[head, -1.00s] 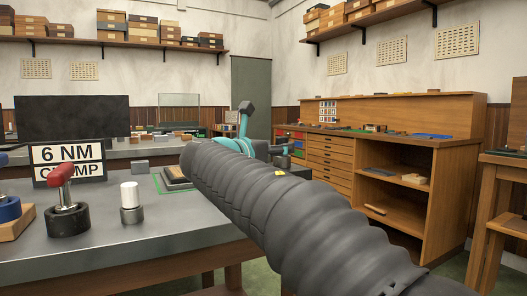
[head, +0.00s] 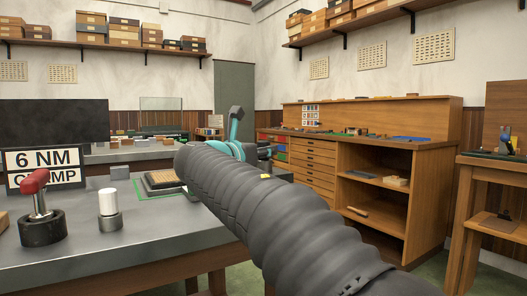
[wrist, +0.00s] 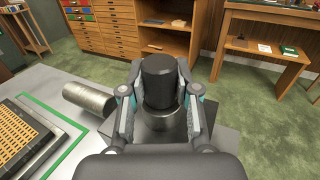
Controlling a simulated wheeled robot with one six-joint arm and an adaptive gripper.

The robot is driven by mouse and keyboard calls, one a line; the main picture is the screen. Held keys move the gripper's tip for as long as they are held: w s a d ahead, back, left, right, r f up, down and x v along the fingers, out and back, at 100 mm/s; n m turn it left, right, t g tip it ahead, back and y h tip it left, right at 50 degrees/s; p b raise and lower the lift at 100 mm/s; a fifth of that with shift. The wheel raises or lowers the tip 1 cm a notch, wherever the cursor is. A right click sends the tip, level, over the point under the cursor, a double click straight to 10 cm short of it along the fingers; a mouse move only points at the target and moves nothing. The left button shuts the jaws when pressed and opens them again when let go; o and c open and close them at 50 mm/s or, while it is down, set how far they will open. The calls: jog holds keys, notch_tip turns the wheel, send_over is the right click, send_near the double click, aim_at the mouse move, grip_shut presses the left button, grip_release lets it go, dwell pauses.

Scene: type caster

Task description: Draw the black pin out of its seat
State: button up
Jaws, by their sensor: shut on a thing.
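In the wrist view the black pin (wrist: 158,77) stands upright between the two fingers of my gripper (wrist: 160,108). The fingers are shut on it from both sides. Below the black part a grey metal cylinder (wrist: 160,130) shows, over a dark block (wrist: 215,143) that looks like the seat. I cannot tell whether the grey cylinder belongs to the pin or the seat, nor how deep the pin sits.
A grey metal cylinder (wrist: 90,100) lies left of my gripper. In the head view a red-handled clamp (head: 40,215) and a white-topped post (head: 108,210) stand on the grey table (head: 130,245).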

grip_shut()
jog(key=shift+r+p, duration=0.8)
jog(key=shift+p, duration=0.2)
jog(key=shift+r+p, duration=2.5)
jog(key=shift+p, duration=0.2)
